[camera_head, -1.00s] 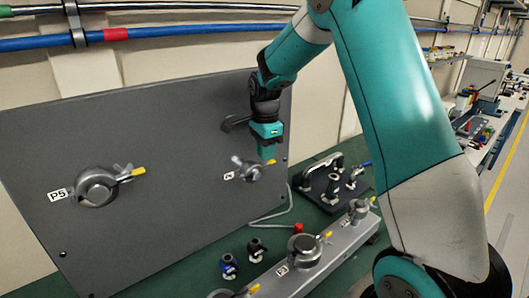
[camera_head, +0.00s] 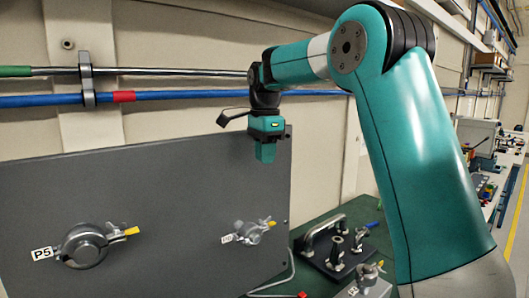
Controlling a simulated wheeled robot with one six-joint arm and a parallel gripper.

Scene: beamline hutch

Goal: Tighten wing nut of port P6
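The dark grey upright panel (camera_head: 150,220) carries two metal clamp ports. The left port (camera_head: 85,245) bears the label P5 (camera_head: 42,254) and has a yellow-tipped wing nut (camera_head: 131,231) at its right. The right port (camera_head: 250,232) has a small label (camera_head: 227,239), too small to read; I cannot confirm it is P6. Its yellow-tipped wing nut (camera_head: 268,222) points to the upper right. My gripper (camera_head: 265,152) points down near the panel's top edge, above the right port and clear of it. Its fingers show as one teal block, so their opening is hidden.
A green bench (camera_head: 322,222) holds a dark fixture with a handle (camera_head: 335,245) right of the panel. Another clamp (camera_head: 368,275) with a yellow tip sits at the lower right. A blue pipe (camera_head: 190,98) and a metal pipe (camera_head: 170,72) run along the wall above.

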